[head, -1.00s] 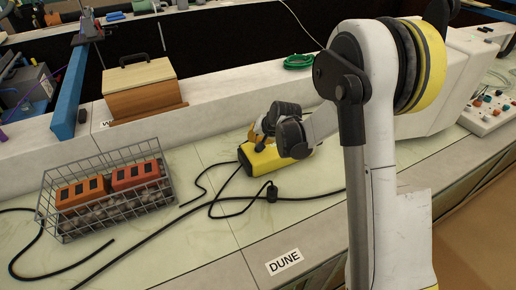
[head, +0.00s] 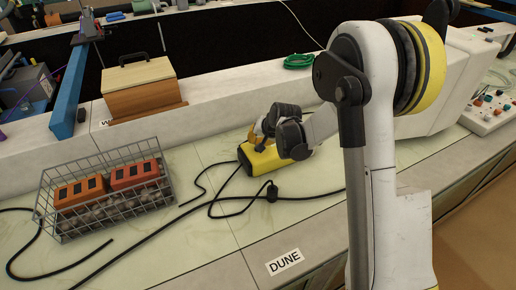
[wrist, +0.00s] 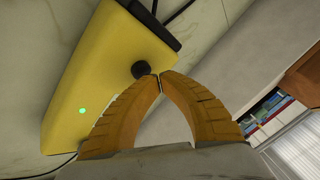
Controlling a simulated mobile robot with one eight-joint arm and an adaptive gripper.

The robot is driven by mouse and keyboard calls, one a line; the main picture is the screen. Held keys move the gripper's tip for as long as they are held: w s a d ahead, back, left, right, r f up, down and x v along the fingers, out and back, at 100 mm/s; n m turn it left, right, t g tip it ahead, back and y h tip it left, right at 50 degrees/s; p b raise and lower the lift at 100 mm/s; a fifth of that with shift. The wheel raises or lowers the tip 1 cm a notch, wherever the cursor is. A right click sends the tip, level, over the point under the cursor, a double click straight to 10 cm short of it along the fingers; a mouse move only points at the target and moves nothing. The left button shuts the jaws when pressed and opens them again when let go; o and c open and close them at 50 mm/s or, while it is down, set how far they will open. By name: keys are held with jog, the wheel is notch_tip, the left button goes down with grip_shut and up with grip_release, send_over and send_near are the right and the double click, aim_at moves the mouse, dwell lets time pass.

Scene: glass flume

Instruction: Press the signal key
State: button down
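The yellow box (head: 280,160) lies on the pale bench top, partly hidden by my gripper and arm in the head view. In the wrist view the yellow box (wrist: 105,65) fills the upper left. It has a black round knob (wrist: 142,69), seemingly the signal key, and a small lit green dot (wrist: 82,110). My gripper (wrist: 158,76) has its two orange fingers shut, tips together, right at the knob's edge. They seem to touch it, but I cannot tell how far it is pressed.
A wire basket (head: 105,190) with orange devices stands at the left. Black cables (head: 225,208) cross the bench beside the yellow box. A wooden box (head: 140,90) and a green cable coil (head: 299,61) rest on the ledge behind. A button panel (head: 490,110) is at the far right.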

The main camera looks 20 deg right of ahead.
jog(key=shift+f+b, duration=0.45)
jog(key=shift+f, duration=0.1)
dwell(0.4)
jog(key=shift+r, duration=0.1)
jog(key=shift+r+p, duration=0.6)
jog(key=shift+r, duration=0.3)
jog(key=shift+r+p, duration=1.95)
jog(key=shift+r, duration=1.1)
jog(key=shift+a, duration=0.1)
